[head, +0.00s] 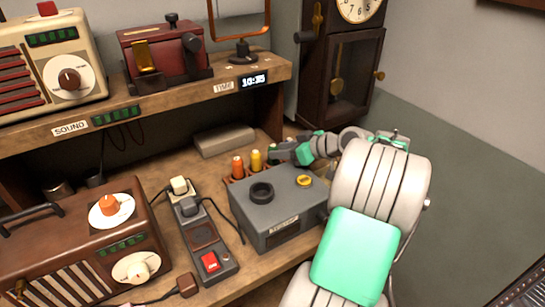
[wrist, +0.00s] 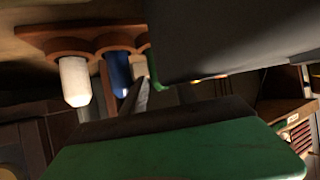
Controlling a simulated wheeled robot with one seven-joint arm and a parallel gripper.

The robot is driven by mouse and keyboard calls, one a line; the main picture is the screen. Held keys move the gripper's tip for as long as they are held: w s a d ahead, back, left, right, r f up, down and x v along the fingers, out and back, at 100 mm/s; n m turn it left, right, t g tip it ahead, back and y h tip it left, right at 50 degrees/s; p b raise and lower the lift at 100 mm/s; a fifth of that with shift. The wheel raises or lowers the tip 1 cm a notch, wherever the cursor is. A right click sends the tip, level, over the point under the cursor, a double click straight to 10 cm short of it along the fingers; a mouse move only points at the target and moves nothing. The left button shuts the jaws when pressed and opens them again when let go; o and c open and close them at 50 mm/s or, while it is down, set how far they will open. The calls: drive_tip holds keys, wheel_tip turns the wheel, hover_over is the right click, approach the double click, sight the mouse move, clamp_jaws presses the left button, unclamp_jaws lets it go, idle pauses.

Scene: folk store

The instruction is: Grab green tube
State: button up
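No tube can be clearly made out as green. A wooden rack (wrist: 35,40) shows upside down in the wrist view, with a white tube (wrist: 75,82), a blue tube (wrist: 119,74) and a partly hidden pale tube (wrist: 139,66). A small green sliver (wrist: 158,82) shows beside them; I cannot tell whether it is a tube or part of my gripper. In the head view, an orange tube (head: 238,167) and a yellow tube (head: 256,160) stand upright. My gripper (head: 280,153) is just right of the yellow tube, low behind the grey box. Its fingertips and grip are unclear.
The grey box (head: 268,230) with a black ring stands in front of the tubes, close to my arm. A power strip (head: 202,240) and a brown radio (head: 75,255) are to its left. The shelf (head: 205,92) overhangs the back. A clock (head: 340,75) stands behind.

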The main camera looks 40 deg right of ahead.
drive_tip(key=shift+x, duration=1)
drive_tip(key=shift+r, duration=0.1)
drive_tip(key=c, duration=0.6)
